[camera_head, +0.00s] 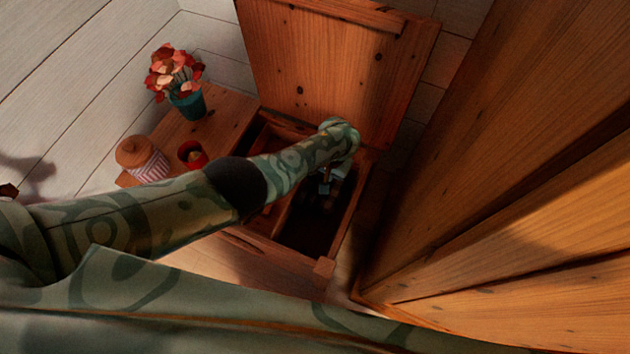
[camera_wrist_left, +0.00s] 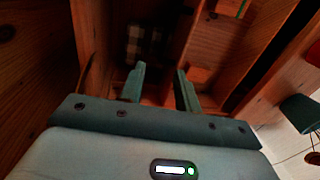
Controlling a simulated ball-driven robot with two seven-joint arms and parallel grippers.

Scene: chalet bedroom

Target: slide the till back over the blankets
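The wooden chest (camera_head: 280,262) stands with its lid (camera_head: 335,65) raised. The wooden till (camera_wrist_left: 212,48) is on the right in the left wrist view. In the head view it lies in the chest's left part, largely hidden by my left arm. A plaid blanket (camera_wrist_left: 147,42) shows dimly down in the open part beside the till; in the head view this part is very dark. My left gripper (camera_wrist_left: 160,88) reaches down into the chest, fingers apart with nothing clearly between them. It also shows in the head view (camera_head: 325,182). My right gripper is out of view.
A small wooden table (camera_head: 222,118) left of the chest bears a flower pot (camera_head: 190,104), a red cup (camera_head: 192,154) and a striped lidded jar (camera_head: 146,160). Tall wooden furniture (camera_head: 500,150) stands close on the right.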

